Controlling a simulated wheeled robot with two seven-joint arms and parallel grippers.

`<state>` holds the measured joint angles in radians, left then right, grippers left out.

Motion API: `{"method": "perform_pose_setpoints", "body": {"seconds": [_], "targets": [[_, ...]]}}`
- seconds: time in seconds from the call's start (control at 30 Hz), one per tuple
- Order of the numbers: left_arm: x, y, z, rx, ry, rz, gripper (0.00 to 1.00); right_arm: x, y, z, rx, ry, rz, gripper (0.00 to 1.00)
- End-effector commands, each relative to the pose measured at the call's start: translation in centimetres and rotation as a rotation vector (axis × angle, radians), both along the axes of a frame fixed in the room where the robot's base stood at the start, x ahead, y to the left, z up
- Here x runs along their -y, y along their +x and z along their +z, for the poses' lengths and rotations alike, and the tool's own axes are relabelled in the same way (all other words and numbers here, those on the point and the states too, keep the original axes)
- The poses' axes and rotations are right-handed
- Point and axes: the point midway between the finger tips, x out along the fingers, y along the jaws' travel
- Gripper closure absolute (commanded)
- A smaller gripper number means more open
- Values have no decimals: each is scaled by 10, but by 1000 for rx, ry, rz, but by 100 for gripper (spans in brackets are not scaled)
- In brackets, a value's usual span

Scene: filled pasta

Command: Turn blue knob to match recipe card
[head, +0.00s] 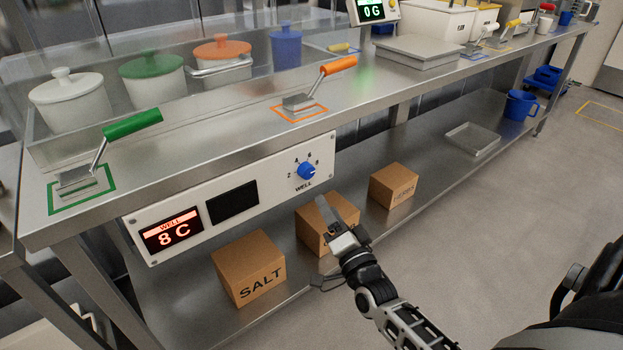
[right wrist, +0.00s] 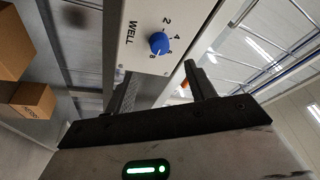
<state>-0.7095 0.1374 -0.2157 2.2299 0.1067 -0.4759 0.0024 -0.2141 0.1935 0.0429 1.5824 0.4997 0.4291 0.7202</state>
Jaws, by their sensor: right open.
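The blue knob (head: 307,170) is on the white panel (head: 270,203) under the counter's front edge, marked WELL with a numbered dial. It also shows in the right wrist view (right wrist: 159,43), where I cannot clearly read its pointer. A lit red display (head: 172,231) on the panel reads WELL 8 C, and a dark display (head: 232,203) sits beside it. My right gripper (head: 325,211) is open and empty, below and in front of the knob, apart from it. In the right wrist view its fingers (right wrist: 158,78) stand below the knob. No recipe card is recognisable. My left gripper is out of view.
Cardboard boxes, including a SALT box (head: 248,268), stand on the lower shelf behind my right arm. The counter above holds a green-handled scoop (head: 132,124), an orange-handled scoop (head: 338,66) and lidded pots. The floor (head: 490,220) at right is mostly clear.

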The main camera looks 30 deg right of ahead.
Motion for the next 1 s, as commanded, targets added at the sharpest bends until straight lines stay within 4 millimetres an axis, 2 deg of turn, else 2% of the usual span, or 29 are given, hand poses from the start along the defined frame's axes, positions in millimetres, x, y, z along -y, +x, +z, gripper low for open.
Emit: {"method": "perform_pose_setpoints", "body": {"seconds": [0.03, 0.2, 0.4, 0.6, 0.9, 0.93, 1.0], "targets": [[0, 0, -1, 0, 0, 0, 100, 2, 13, 4, 4, -1, -1, 45], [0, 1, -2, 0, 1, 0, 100, 8, 48, 11, 2, -1, 0, 45], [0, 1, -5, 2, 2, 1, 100, 13, 80, 18, 0, -2, 0, 45], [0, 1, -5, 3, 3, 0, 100, 16, 95, 20, -2, -3, 1, 45], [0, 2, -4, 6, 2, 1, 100, 16, 96, 21, -2, -3, 1, 45], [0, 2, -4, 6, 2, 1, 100, 16, 96, 21, -2, -3, 1, 50], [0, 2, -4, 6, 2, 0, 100, 16, 96, 21, -2, -3, 1, 70]]}}
